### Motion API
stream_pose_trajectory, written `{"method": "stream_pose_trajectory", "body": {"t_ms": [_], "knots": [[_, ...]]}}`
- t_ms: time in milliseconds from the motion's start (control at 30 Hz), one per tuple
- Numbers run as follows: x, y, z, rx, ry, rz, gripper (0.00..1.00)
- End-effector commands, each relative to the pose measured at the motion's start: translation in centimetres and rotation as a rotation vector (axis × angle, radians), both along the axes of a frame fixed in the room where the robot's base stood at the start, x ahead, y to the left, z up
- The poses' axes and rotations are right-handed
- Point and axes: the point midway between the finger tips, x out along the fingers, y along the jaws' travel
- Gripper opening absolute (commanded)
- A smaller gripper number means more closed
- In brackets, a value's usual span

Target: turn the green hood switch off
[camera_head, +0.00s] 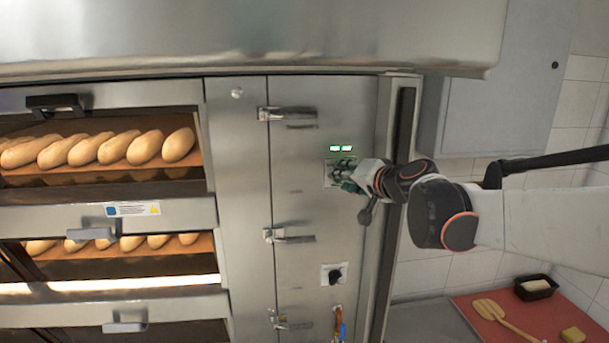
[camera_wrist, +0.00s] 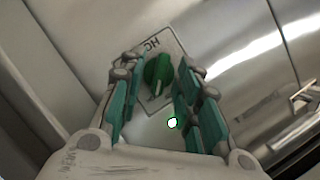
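The green hood switch (camera_wrist: 157,74) is a round knob on a pale plate marked with letters starting "HO" or "HC", partly covered by a finger. Its light pointer mark faces down in the wrist view. My gripper (camera_wrist: 156,75) is open, with its green-padded fingers on either side of the knob. A gap shows on the left; on the right I cannot tell whether the pad touches. In the head view my gripper (camera_head: 347,178) is at the steel panel and mostly hides the switch. A small lit lamp (camera_wrist: 172,123) shows between the fingers.
A green-lit display (camera_head: 341,148) sits above my gripper. A black knob (camera_head: 335,274) is lower on the panel. Latch handles (camera_head: 288,114) stick out at left, beside ovens with loaves (camera_head: 110,148). A red board (camera_head: 530,318) lies on the counter at lower right.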

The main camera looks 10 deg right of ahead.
Motion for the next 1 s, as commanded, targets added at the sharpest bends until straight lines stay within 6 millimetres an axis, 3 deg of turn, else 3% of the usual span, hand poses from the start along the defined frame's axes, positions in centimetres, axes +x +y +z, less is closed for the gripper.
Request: {"method": "stream_pose_trajectory", "body": {"t_ms": [233,367,400,767,1000], "knots": [[-0.01,-0.02,-0.02,0.000,0.000,0.000,0.31],[-0.01,-0.01,-0.02,0.000,0.000,0.000,0.01],[0.00,-0.01,-0.02,0.000,0.000,0.000,0.00],[-0.03,0.04,-0.02,-0.022,0.000,0.001,0.00],[-0.03,0.18,0.06,-0.134,0.000,0.002,0.00]]}}
